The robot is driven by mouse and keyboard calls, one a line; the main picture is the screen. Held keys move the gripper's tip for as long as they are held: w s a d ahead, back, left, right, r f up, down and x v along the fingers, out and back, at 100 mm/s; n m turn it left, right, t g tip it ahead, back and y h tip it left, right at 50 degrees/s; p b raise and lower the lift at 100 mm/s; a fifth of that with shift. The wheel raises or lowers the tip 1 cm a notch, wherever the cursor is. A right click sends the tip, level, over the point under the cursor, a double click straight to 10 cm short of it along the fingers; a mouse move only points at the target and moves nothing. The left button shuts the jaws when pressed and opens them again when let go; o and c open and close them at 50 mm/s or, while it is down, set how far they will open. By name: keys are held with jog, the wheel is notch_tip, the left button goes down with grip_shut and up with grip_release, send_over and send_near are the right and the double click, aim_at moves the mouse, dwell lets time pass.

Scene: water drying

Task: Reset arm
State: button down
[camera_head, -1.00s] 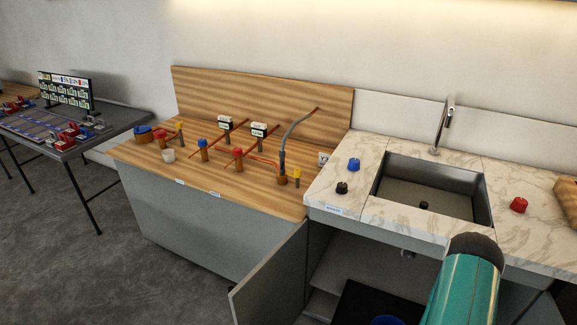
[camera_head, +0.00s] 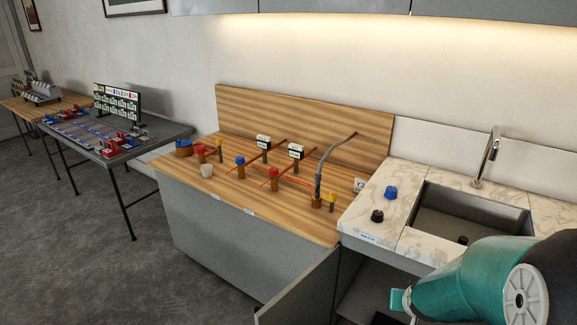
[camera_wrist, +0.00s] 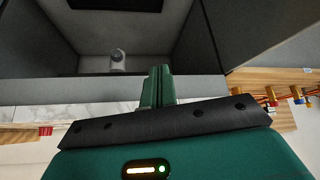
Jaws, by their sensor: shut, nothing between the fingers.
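My teal arm shows at the lower right of the head view, in front of the sink counter. In the wrist view, my gripper (camera_wrist: 157,84) has its two green fingers together, with nothing between them. In that view the fingers point toward the grey cabinet space under the sink. They are apart from anything I can make out. The arm hides part of the sink and counter in the head view.
The marble counter (camera_head: 375,227) holds a sink (camera_head: 450,215), a blue knob (camera_head: 391,192) and a black knob (camera_head: 377,215). An open cabinet door (camera_head: 300,292) juts out below. A wooden bench (camera_head: 230,205) with valves stands left. Grey floor (camera_head: 100,270) is free at lower left.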

jog(key=s+a+r+n+y, duration=0.1)
jog(key=s+a+r, duration=0.6)
jog(key=r, duration=0.3)
jog(key=s+a+r+n+y, duration=0.1)
jog(key=s+a+r, duration=0.6)
jog(key=s+r, duration=0.2)
jog(key=shift+s+a+r+n+g, duration=0.25)
jog(key=shift+s+r+n+g, duration=0.15)
jog(key=shift+r, duration=0.3)
